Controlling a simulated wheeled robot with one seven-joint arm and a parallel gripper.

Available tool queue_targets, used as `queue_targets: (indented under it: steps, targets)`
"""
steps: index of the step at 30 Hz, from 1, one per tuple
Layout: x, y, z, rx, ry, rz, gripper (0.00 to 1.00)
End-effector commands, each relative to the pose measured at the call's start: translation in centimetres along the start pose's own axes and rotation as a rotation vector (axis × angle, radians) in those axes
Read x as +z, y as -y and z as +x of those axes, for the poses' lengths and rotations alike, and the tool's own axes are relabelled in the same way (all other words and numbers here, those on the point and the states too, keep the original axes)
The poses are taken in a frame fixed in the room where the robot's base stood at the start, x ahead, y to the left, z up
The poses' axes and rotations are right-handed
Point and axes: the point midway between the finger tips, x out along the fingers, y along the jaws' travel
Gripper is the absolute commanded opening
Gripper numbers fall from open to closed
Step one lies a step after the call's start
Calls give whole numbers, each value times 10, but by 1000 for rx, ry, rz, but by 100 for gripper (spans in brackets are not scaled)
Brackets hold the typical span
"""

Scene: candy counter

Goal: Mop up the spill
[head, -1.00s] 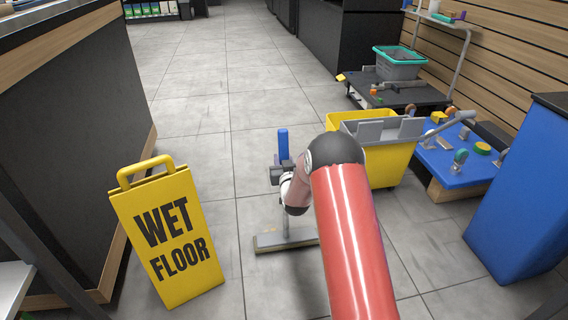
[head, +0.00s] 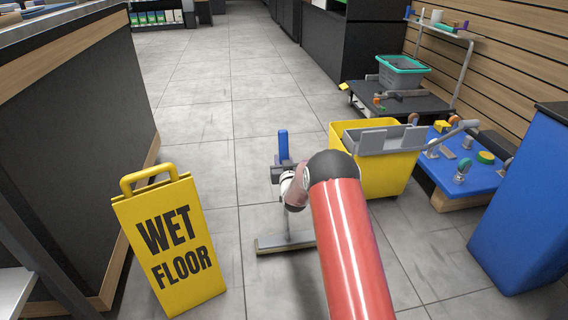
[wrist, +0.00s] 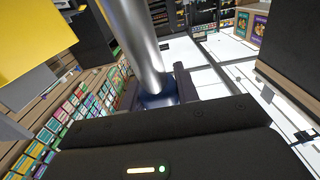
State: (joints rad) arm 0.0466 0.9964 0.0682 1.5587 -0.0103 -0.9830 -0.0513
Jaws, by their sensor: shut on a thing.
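A flat mop with a blue grip (head: 283,145) and a grey pole stands upright in the head view. Its wide flat head (head: 285,243) rests on the tiled floor. My gripper (head: 283,172) is shut around the mop's handle, below the top of the blue grip. In the wrist view the metal pole (wrist: 135,40) runs between the fingers of my gripper (wrist: 158,95). My red arm hides the floor to the right of the mop head. I cannot make out a clear spill on the floor that shows.
A yellow wet floor sign (head: 172,242) stands at the left by the dark counter (head: 70,150). A yellow mop bucket (head: 385,172) with a grey wringer stands right of my arm. A blue platform (head: 455,170), a dark cart (head: 400,98) and a blue bin (head: 525,220) line the right.

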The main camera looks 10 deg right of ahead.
Motion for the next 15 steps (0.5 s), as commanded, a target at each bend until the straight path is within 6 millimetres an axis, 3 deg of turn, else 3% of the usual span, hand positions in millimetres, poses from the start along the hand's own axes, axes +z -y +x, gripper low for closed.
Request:
queue_targets:
  steps: [15]
  targets:
    - [1,0,27,0,-3,0,0]
